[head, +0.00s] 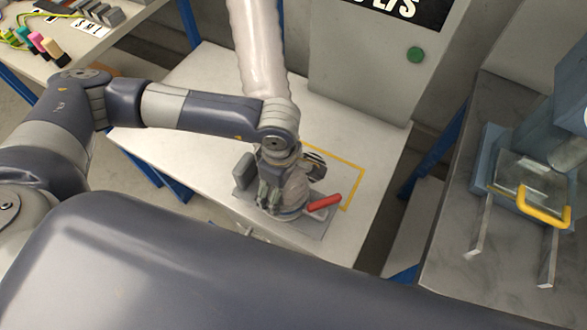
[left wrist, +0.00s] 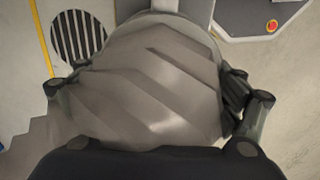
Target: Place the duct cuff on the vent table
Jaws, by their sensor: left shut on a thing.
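The vent table (head: 190,112) is a pale table in the middle of the head view, with a yellow outline (head: 352,180) on it. My left gripper (head: 272,183) points down over its near part. The gripper is shut on the grey duct cuff (head: 293,190), which is partly hidden by it. In the left wrist view the cuff (left wrist: 150,85) is a large ridged grey body between the fingers. I cannot tell whether the cuff touches the tabletop. My right gripper is not in view.
A pale flexible duct (head: 258,45) hangs down behind my left wrist. A red handle (head: 325,203) lies by the cuff over a grey plate (head: 300,226). A grey cabinet (head: 350,75) stands behind. A metal bench (head: 445,250) with a yellow-handled device (head: 545,211) is at right.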

